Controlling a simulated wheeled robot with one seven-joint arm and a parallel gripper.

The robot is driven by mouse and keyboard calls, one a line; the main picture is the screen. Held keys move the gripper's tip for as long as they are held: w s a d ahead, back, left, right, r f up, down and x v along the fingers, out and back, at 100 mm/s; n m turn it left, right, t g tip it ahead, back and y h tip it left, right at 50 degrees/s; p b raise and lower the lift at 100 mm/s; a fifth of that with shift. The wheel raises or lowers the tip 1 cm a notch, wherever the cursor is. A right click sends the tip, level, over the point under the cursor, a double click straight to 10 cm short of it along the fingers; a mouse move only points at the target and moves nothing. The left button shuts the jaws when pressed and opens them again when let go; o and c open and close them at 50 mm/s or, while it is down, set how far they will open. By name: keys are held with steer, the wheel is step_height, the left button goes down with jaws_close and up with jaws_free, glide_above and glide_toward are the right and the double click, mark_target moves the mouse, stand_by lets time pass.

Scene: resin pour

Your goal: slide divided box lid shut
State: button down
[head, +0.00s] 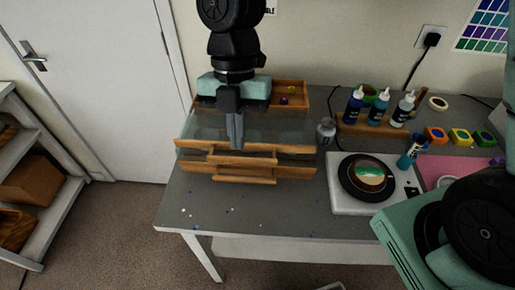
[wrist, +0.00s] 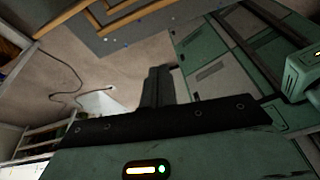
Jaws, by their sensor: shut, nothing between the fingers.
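The divided box (head: 291,87) is wooden and sits at the left of the grey table. Its clear lid (head: 280,128) lies over the front part, with a wooden strip and handle (head: 242,158) at its front. The back right of the box is uncovered, showing small yellow and purple items. My gripper (head: 236,146) points down over the lid, just behind the handle, fingers shut and empty. I cannot tell whether the fingertips touch the lid. The arm hides the back middle of the box. In the wrist view, the shut fingers (wrist: 158,86) show, with wooden edges (wrist: 110,12) at the top left.
A grey jar (head: 326,131) stands close to the box's right side. Bottles (head: 379,109) stand on a wooden rack, and a white turntable unit (head: 366,182) is at right. The table's front left (head: 195,195) holds only small blue and white bits.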

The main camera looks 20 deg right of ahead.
mark_target(248, 117)
step_height(248, 117, down, 9)
steer(key=w+n+p, duration=0.1)
steer(key=p, duration=0.2)
steer(key=shift+w+d+f+n+p, duration=0.2)
steer(key=shift+w+d+n+p, duration=0.1)
steer(key=shift+w+d+p, duration=0.1)
stand_by(0.5)
steer(key=w+d, duration=0.1)
steer(key=w, duration=0.4)
steer(key=w+d, duration=0.2)
steer(key=w, duration=0.3)
steer(key=w+d, duration=0.2)
steer(key=w, duration=0.2)
steer(key=shift+w+d+p, duration=0.25)
steer(key=shift+w+p, duration=0.15)
steer(key=shift+w+d, duration=0.2)
steer(key=shift+w, duration=0.25)
steer(key=shift+w+r, duration=0.1)
